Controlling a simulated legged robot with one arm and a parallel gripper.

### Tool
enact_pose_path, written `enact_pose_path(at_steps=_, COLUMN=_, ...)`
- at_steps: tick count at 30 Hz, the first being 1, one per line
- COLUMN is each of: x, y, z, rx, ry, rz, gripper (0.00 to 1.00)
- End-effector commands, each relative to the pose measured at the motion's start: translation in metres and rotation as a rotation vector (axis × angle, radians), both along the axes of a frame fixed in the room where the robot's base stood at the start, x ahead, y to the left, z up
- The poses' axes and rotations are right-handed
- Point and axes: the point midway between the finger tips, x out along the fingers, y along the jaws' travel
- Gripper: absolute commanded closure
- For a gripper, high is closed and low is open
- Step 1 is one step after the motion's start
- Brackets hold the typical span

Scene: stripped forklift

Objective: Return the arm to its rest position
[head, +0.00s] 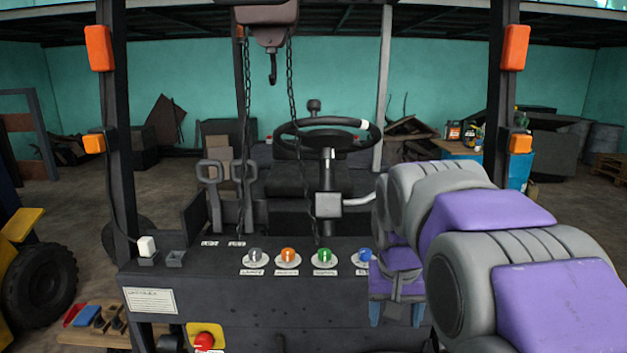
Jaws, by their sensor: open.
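My arm, purple and grey, fills the right side of the head view and is folded, with its end pointing down. My gripper (397,312) hangs just in front of the right end of the dark forklift console (240,290). Its two bluish fingertips are apart, and I see nothing between them. The blue button (364,256) on the console is just left of the gripper and partly hidden by it. I cannot tell whether the gripper touches the console.
Grey (255,257), orange (288,256) and green (324,256) buttons line the console. Behind are two levers (226,172) and a steering wheel (328,137). A hook (272,68) on chains hangs above. Dark posts (115,130) flank the console. A red emergency button (204,340) sits low in front.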

Motion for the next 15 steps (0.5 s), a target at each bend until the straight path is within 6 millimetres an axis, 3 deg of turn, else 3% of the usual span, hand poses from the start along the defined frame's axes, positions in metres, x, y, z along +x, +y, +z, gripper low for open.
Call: enact_pose_path(at_steps=15, x=-0.185, y=0.0, z=-0.117, rx=0.047, ry=0.179, rz=0.085, gripper=0.34)
